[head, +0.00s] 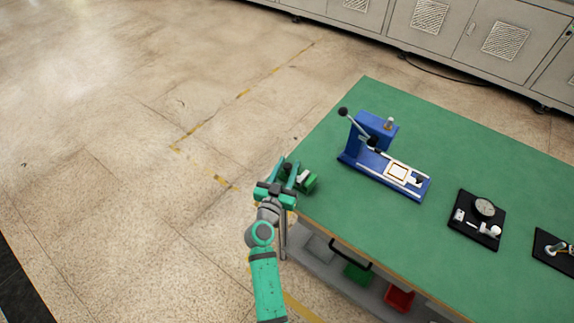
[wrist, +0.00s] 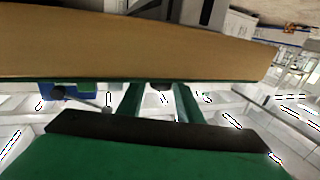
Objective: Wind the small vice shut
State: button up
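The small vice appears to be the green block with a pale top (head: 308,182) at the table's near left corner. It is partly hidden behind my gripper (head: 288,172), which is just left of it at the table edge. My gripper's two fingers stand apart in the wrist view (wrist: 158,98). A small dark round end (wrist: 160,87) shows between them near the tips; I cannot tell whether it belongs to the vice or whether a finger touches it. The vice's jaw gap is too small to make out.
A blue lever press (head: 370,140) stands on the green table (head: 470,155), right of the vice. A black plate with a dial gauge (head: 484,208) lies farther right. Red (head: 398,299) and green bins sit below the tabletop. The floor left of the table is clear.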

jog(key=shift+w, duration=0.3)
